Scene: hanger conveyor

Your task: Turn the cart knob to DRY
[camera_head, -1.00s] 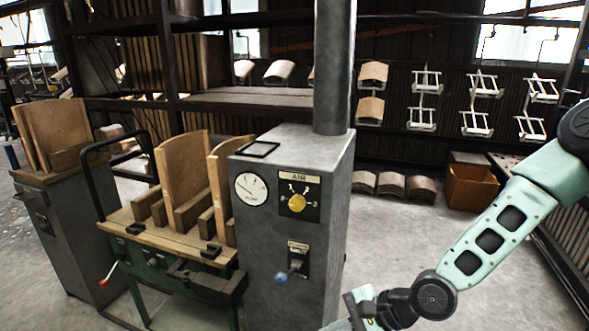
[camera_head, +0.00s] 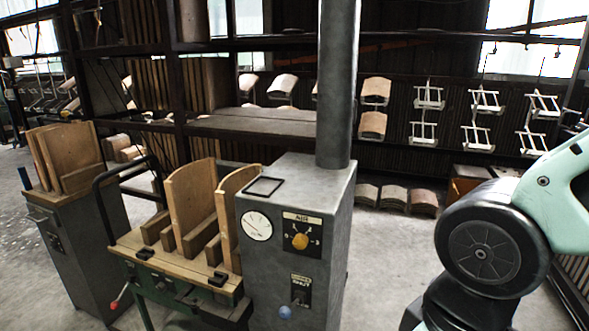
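A green-framed cart (camera_head: 150,270) with a wooden top stands left of centre, bearing curved wooden boards (camera_head: 190,195). Small dark fittings (camera_head: 145,253) show on and near its front edge; I cannot tell whether one is a knob, and no DRY label is legible. A grey cart (camera_head: 85,260) at the far left has a small dark panel (camera_head: 54,243) on its side, too small to read. The grey cabinet (camera_head: 262,290) beside the green cart carries a yellow knob (camera_head: 300,241) on a plate. My arm fills the lower right; my gripper is out of the picture.
The cabinet also has a round gauge (camera_head: 257,226), a lower lever with a blue ball (camera_head: 285,312) and a tall grey pipe (camera_head: 338,85). Racks with hanging white frames (camera_head: 478,137) line the back. Open floor (camera_head: 385,255) lies right of the cabinet.

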